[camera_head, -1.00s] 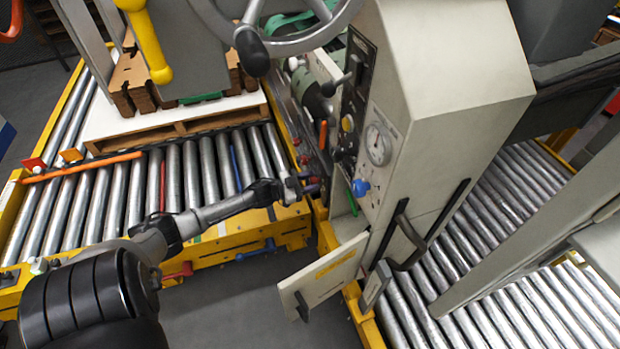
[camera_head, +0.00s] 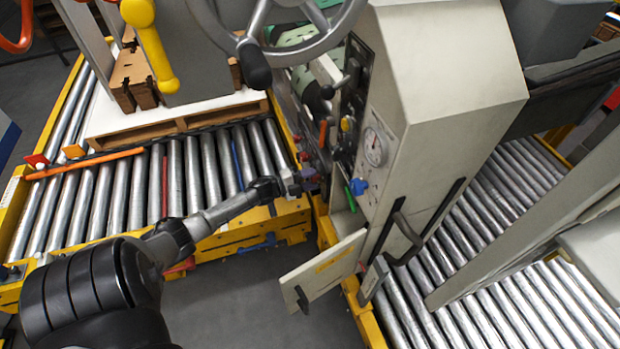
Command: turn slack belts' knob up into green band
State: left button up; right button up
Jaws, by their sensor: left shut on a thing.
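My left gripper (camera_head: 297,181) reaches in from the lower left to the side of the cream machine cabinet (camera_head: 445,110), among a cluster of small coloured knobs. It is shut on a small knob there, mostly hidden by the fingers; I cannot tell its colour. A round white gauge (camera_head: 375,147) sits on the cabinet's front panel. Its green band and needle reading are too small to make out. A blue knob (camera_head: 359,186) is on the panel below the gauge, apart from my gripper. My right gripper is not in view.
A small cabinet door (camera_head: 330,270) hangs open below the panel. A large handwheel (camera_head: 300,25) is overhead. Roller conveyors with yellow frames (camera_head: 270,228) lie left and right; a pallet (camera_head: 180,125) sits on the left one. Grey floor is open at bottom centre.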

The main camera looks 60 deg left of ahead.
pick_arm(q)
jog(key=m, duration=0.4)
jog(key=shift+m+b, duration=0.3)
jog(key=shift+m, duration=0.1)
dwell(0.5)
jog(key=o, duration=0.9)
jog(key=p+v, duration=0.4)
jog(key=v, duration=1)
jog(key=shift+d, duration=0.1)
